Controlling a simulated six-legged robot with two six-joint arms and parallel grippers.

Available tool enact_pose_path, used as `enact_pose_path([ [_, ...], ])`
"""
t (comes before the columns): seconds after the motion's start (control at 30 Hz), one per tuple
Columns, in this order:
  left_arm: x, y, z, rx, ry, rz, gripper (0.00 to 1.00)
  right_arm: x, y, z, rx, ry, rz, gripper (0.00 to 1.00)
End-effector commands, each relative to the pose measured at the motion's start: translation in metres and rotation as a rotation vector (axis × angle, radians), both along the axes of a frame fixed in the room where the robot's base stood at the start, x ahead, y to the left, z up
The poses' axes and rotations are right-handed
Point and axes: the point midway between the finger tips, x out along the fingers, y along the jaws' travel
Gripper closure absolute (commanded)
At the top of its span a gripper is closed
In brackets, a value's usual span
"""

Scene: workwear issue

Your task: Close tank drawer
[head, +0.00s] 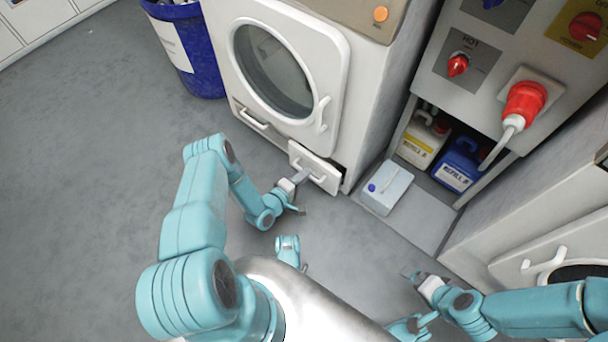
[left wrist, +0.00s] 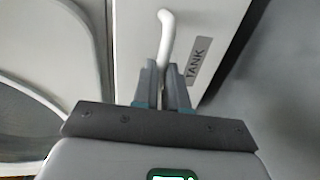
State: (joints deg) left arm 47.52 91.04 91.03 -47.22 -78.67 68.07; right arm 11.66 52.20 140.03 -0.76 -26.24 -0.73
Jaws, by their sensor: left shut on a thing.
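The tank drawer (head: 325,176) is the small white front low on the right side of the white machine, with a pale bar handle. In the head view its front appears to stand out from the machine. My left gripper (head: 301,177) is at this handle. In the left wrist view, my left gripper (left wrist: 163,92) is shut on the white handle (left wrist: 168,38), beside the drawer front with its "TANK" label (left wrist: 198,60). The fingers hide the handle's near end. My right gripper (head: 418,279) is low over the floor at the right, away from the drawer; its jaw opening is too small to judge.
The machine's round door (head: 272,70) is above the drawer, and another handled drawer (head: 252,119) is to its left. A white container with a blue cap (head: 390,187) stands right of the machine. Refill jugs (head: 422,141) sit in the cabinet.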

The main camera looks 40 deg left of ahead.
Motion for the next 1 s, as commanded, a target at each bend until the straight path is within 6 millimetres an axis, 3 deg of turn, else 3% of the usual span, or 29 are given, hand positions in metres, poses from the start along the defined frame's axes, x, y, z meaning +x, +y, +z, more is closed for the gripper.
enact_pose_path([
  [0.1,0.006,-0.001,0.000,0.002,0.000,-0.002,1.00,0.000,0.000,0.000,0.000,0.000,0.000,0.00],
  [0.33,0.040,-0.004,-0.001,0.003,0.001,-0.003,1.00,0.000,0.000,0.000,0.000,0.000,0.000,0.00],
  [0.63,0.044,-0.004,0.000,0.001,-0.001,-0.002,1.00,0.000,0.000,0.000,0.000,0.000,0.000,0.00],
  [0.7,0.045,-0.004,0.000,0.001,-0.002,-0.002,0.71,0.000,0.000,0.000,0.000,0.000,0.000,0.00],
  [0.73,0.045,-0.004,0.000,0.001,-0.002,-0.002,0.63,0.000,0.000,0.000,0.000,0.000,0.000,0.00],
  [1.0,0.043,-0.004,0.000,0.001,0.000,-0.001,0.63,0.000,0.000,0.000,0.000,0.000,0.000,0.00],
])
